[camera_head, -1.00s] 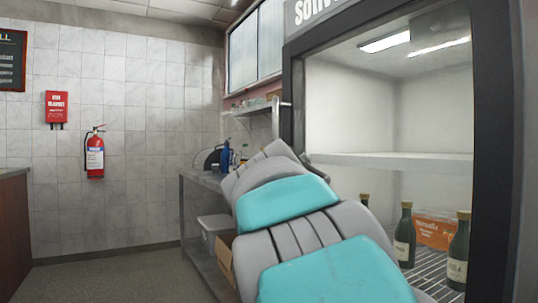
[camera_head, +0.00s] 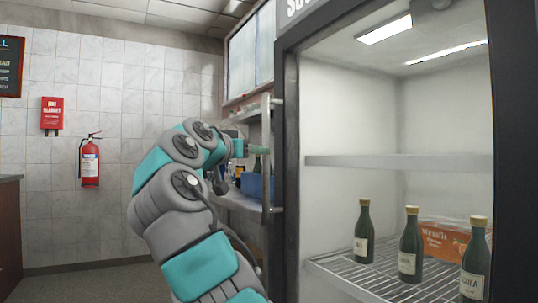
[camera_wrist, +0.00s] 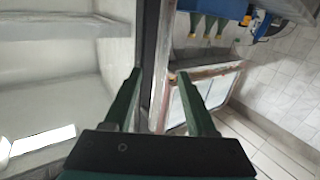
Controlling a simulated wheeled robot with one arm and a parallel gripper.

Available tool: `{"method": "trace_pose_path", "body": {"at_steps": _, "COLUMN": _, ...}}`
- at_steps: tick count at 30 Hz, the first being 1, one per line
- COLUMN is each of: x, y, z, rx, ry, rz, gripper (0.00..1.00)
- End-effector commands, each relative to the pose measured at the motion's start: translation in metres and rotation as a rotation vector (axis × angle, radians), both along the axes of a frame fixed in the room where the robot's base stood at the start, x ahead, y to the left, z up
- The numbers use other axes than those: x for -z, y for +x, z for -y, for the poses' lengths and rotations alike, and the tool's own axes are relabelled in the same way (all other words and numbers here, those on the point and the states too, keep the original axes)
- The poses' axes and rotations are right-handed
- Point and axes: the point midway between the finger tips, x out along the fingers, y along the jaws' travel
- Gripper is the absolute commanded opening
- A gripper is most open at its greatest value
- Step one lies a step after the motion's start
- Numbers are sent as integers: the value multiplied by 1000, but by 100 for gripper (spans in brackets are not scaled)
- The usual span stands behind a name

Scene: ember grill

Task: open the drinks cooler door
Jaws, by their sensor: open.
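The drinks cooler (camera_head: 396,110) fills the right of the head view, its dark-framed door (camera_head: 287,150) apparently shut, with the inside showing through it. A grey vertical bar handle (camera_head: 267,190) stands off the door's left edge. My gripper (camera_head: 262,148) reaches to this handle from the left at mid height. In the wrist view, my open gripper (camera_wrist: 159,73) has a green finger on each side. The handle bar (camera_wrist: 165,45) and the dark door frame run between the fingers in the picture. I cannot tell whether a finger touches the handle.
Dark bottles (camera_head: 410,245) and an orange box (camera_head: 445,240) stand on the cooler's wire shelf. A counter (camera_head: 240,205) with a blue bin (camera_head: 257,186) lies behind my arm. A fire extinguisher (camera_head: 90,162) hangs on the tiled wall. The floor at left is clear.

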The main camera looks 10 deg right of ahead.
Motion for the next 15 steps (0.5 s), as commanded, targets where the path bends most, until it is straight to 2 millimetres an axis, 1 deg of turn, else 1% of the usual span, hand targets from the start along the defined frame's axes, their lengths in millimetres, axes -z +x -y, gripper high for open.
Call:
{"method": "trace_pose_path", "body": {"at_steps": 4, "x": -2, "y": 1, "z": -2, "rx": -9, "ry": 14, "rz": 25, "gripper": 57}}
{"method": "trace_pose_path", "body": {"at_steps": 8, "x": -3, "y": 7, "z": 3, "rx": -9, "ry": 14, "rz": 26, "gripper": 57}}
{"method": "trace_pose_path", "body": {"at_steps": 15, "x": -4, "y": 32, "z": 23, "rx": -7, "ry": 14, "rz": 24, "gripper": 57}}
